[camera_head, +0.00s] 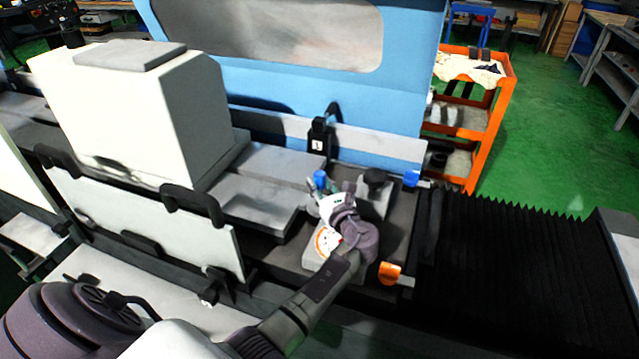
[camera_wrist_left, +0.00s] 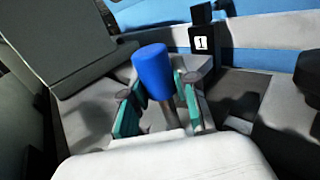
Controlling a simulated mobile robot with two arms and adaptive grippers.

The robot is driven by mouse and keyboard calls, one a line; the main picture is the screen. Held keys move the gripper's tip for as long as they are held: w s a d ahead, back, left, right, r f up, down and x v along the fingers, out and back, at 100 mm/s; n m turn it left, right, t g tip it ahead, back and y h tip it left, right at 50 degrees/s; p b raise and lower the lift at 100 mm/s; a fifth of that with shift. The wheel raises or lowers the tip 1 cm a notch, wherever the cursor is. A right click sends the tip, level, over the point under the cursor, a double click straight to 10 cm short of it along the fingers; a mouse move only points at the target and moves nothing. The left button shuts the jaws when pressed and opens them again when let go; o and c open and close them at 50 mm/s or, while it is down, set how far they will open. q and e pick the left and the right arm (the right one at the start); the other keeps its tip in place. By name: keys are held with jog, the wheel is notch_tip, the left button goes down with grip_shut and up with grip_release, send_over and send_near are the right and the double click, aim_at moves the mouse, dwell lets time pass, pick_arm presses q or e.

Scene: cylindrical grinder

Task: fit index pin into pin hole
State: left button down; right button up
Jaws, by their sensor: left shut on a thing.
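The index pin shows as a blue cylindrical head (camera_wrist_left: 153,72) with a grey shank in the left wrist view. It is a small blue spot (camera_head: 320,178) in the head view. My left gripper (camera_head: 318,190) is shut on the pin, with its teal finger pads (camera_wrist_left: 160,105) on either side of the shank. The pin's lower end is hidden by the gripper. A black block with a white label "1" (camera_head: 318,140) stands just behind the pin; it also shows in the left wrist view (camera_wrist_left: 201,43). I cannot make out the pin hole. My right gripper is not in view.
A white machine housing (camera_head: 130,110) stands to the left, with a front panel and handles (camera_head: 150,215) below it. A blue knob (camera_head: 411,178) and an orange part (camera_head: 390,273) lie right of my arm. Black bellows (camera_head: 520,260) extend right.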

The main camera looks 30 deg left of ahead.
pick_arm(q)
jog(key=shift+r, duration=0.1)
jog(key=shift+f+b, duration=1.3)
jog(key=shift+f, duration=0.8)
jog(key=c, duration=1)
grip_release()
jog(key=shift+o, duration=1)
jog(key=shift+f, duration=0.1)
jog(key=shift+s, duration=0.1)
